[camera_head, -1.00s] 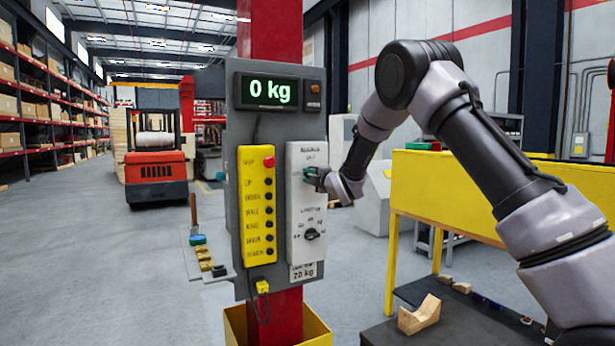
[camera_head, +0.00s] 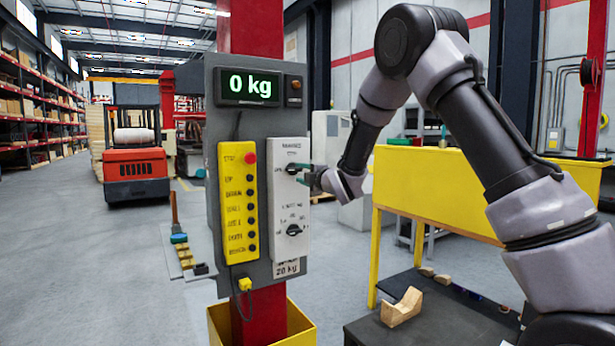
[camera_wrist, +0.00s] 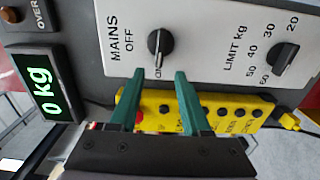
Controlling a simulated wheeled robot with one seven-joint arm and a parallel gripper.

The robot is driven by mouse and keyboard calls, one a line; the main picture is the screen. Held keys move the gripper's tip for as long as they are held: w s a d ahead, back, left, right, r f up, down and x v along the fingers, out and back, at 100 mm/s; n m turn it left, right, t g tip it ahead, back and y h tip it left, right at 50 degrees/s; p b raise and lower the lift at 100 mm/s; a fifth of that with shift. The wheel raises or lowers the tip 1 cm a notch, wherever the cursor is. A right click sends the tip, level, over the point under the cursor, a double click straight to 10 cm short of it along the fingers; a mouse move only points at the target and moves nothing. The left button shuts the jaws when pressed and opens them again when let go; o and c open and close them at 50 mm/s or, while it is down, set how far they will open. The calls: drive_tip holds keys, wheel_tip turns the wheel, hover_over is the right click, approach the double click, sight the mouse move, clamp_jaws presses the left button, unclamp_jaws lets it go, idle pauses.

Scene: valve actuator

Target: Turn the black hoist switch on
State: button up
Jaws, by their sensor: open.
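The black rotary switch marked MAINS (camera_head: 292,168) is at the top of the white panel, and it shows large in the wrist view (camera_wrist: 160,42). Its grip lies in line with the ON mark, with a pale line on it; OFF is printed at a right angle to that. My gripper (camera_wrist: 160,73) is open and empty. Its two green fingertips stand just short of the switch, one on either side of its line, apart from it. In the head view my gripper (camera_head: 304,174) is right beside the switch.
The white panel (camera_head: 290,204) also carries a black LIMIT kg dial (camera_head: 292,230). A yellow button strip (camera_head: 237,204) with a red button stands left of it. A display (camera_head: 249,86) reads 0 kg. A yellow bench (camera_head: 440,185) stands to the right.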

drive_tip(key=v, duration=0.4)
drive_tip(key=shift+d, duration=0.1)
drive_tip(key=shift+w+d, duration=0.1)
drive_tip(key=s+d+r+m+g+h, duration=0.1)
drive_tip(key=s+d+r+m+h, duration=0.3)
drive_tip(key=d, duration=0.4)
drive_tip(key=s+d+r+m+g+h, duration=0.1)
drive_tip(key=s+d+r+m, duration=0.1)
drive_tip(key=s+d+m, duration=0.35)
drive_tip(key=s+d+r+m+h, duration=0.2)
drive_tip(key=d+r+m+h, duration=0.1)
drive_tip(key=d+m, duration=0.5)
drive_tip(key=s+d+f+m+g, duration=0.1)
drive_tip(key=s+d+m+g, duration=0.1)
drive_tip(key=s, duration=0.7)
drive_tip(key=s+d+f+m+g, duration=0.1)
drive_tip(key=s+d+m+g, duration=0.1)
drive_tip(key=s+m, duration=0.3)
drive_tip(key=s+d+f+m+g, duration=0.1)
drive_tip(key=s+d+m+g, duration=0.1)
drive_tip(key=s, duration=1.1)
drive_tip(key=shift+s+d+m, duration=0.25)
drive_tip(key=shift+d+m, duration=0.4)
drive_tip(key=shift+m, duration=0.5)
drive_tip(key=shift+f, duration=0.15)
